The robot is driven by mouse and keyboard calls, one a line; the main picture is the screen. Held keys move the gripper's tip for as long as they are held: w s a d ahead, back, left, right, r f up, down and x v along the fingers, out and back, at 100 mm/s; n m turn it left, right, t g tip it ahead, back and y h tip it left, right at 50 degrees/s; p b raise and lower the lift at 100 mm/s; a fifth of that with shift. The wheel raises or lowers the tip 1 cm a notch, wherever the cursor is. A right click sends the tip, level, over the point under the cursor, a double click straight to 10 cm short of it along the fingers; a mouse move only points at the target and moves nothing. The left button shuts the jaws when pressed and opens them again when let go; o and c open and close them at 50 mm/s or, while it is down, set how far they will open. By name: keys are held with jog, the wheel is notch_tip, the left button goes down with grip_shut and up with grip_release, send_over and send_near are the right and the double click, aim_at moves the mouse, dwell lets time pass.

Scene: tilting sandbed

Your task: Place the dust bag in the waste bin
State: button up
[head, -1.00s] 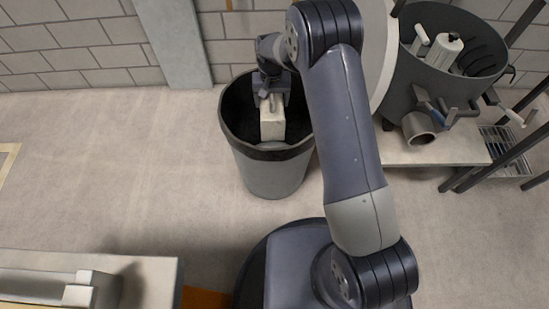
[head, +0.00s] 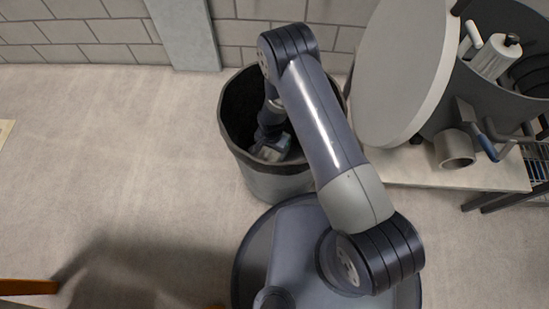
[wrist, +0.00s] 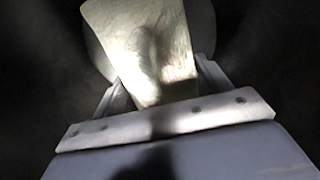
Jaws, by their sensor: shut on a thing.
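The waste bin (head: 272,184) is a grey, open-topped round bin with a dark liner, standing on the floor in the head view. My gripper (head: 270,150) reaches down inside its mouth, below the rim. In the wrist view my gripper (wrist: 158,82) is shut on the dust bag (wrist: 145,45), a pale cream, block-like bag with a crease in its lit face. A paler rounded shape shows behind the bag, and the surroundings are dark. The head view hides most of the bag behind the gripper and arm, so I cannot tell whether it touches the bin's bottom.
A large pale disc-shaped lid (head: 405,70) stands right of the bin. Beside it is a dark drum (head: 455,105) with a pipe opening, on a pale base (head: 480,178). A block wall (head: 90,40) runs behind. The floor left of the bin is clear.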

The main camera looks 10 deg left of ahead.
jog(key=shift+f+b, duration=0.85)
jog(key=shift+f, duration=2.05)
jog(key=shift+f, duration=0.1)
jog(key=o, duration=2)
notch_tip(320, 180, up, 12)
jog(key=p, duration=0.4)
